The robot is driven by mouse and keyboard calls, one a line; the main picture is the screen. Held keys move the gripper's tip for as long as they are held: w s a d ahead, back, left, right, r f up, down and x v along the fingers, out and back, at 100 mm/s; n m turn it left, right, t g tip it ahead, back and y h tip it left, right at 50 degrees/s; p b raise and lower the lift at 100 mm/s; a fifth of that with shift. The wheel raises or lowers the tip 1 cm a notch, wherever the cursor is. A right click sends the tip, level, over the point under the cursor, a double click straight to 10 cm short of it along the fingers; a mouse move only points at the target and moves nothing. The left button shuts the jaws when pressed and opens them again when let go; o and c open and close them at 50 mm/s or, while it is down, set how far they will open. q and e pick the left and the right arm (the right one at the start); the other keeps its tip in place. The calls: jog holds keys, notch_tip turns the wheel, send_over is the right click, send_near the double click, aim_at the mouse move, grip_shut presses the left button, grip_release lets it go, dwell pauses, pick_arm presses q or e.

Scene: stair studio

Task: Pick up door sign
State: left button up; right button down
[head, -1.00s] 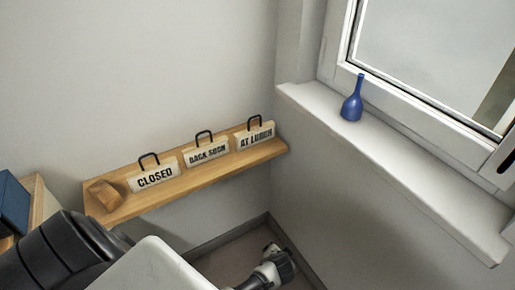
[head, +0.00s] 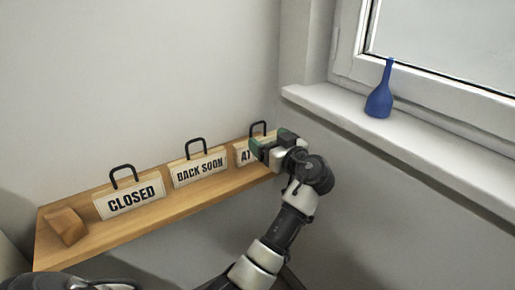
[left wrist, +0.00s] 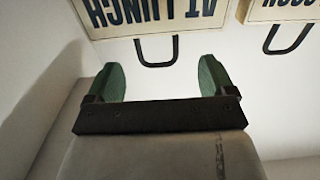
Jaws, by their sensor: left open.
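Three door signs with black handles stand in a row on a wooden wall shelf (head: 150,222). The CLOSED sign (head: 129,201) is at the left, the BACK SOON sign (head: 200,170) in the middle, and the AT LUNCH sign (head: 242,155) at the right, partly hidden by my gripper. My left gripper (head: 258,146) is at the AT LUNCH sign. In the left wrist view its green fingers (left wrist: 161,80) are apart and empty, on either side of the AT LUNCH sign's handle (left wrist: 157,62), with the handle not clasped. My right gripper is not seen.
A wooden block (head: 67,226) lies at the shelf's left end. A blue vase (head: 379,95) stands on the white window sill (head: 430,138) to the right. The wall above the shelf is clear.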

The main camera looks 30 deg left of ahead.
aim_at(258, 138)
pick_arm(q)
jog(key=x, duration=0.6)
jog(key=shift+w+d, duration=0.15)
jog(key=shift+d, duration=0.1)
jog(key=c, duration=1.3)
